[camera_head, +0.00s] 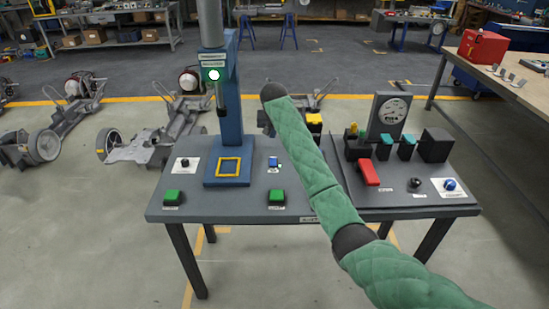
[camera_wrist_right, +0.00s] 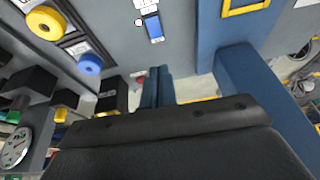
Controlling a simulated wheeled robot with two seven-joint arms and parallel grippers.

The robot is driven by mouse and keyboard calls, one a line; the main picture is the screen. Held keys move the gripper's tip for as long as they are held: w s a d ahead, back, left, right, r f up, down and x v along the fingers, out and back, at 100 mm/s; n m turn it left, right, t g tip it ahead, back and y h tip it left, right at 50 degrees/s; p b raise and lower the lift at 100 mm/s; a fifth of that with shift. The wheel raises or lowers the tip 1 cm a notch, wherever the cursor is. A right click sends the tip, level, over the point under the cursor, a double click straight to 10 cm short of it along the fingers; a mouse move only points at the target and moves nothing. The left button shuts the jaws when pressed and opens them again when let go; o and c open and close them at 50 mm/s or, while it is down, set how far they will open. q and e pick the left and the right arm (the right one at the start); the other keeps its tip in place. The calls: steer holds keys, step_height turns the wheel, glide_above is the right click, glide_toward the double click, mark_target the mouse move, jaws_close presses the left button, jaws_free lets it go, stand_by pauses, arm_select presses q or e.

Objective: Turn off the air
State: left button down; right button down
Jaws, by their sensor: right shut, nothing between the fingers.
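The air control cannot be told for sure, as no label is readable. On the bench (camera_head: 240,204) are a blue switch (camera_head: 273,162), a black knob (camera_head: 182,162) on a white plate, and a blue knob (camera_head: 449,185) on a white plate. The blue switch (camera_wrist_right: 153,26) also shows in the right wrist view, beyond my right gripper's black body (camera_wrist_right: 170,137). A yellow round knob (camera_wrist_right: 44,22) and a blue round knob (camera_wrist_right: 90,65) lie left there. My green-sleeved right arm hides the bench middle. My left gripper is out of view.
A dial gauge (camera_head: 390,112), teal blocks and a red block (camera_head: 368,172) stand right. Green buttons (camera_head: 173,197) line the front. Chassis (camera_head: 160,130) stand behind.

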mark_target(274, 159)
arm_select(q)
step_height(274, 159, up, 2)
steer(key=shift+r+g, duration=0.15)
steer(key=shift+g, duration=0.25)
arm_select(e)
steer(key=shift+d, duration=0.35)
steer(key=shift+f, duration=0.1)
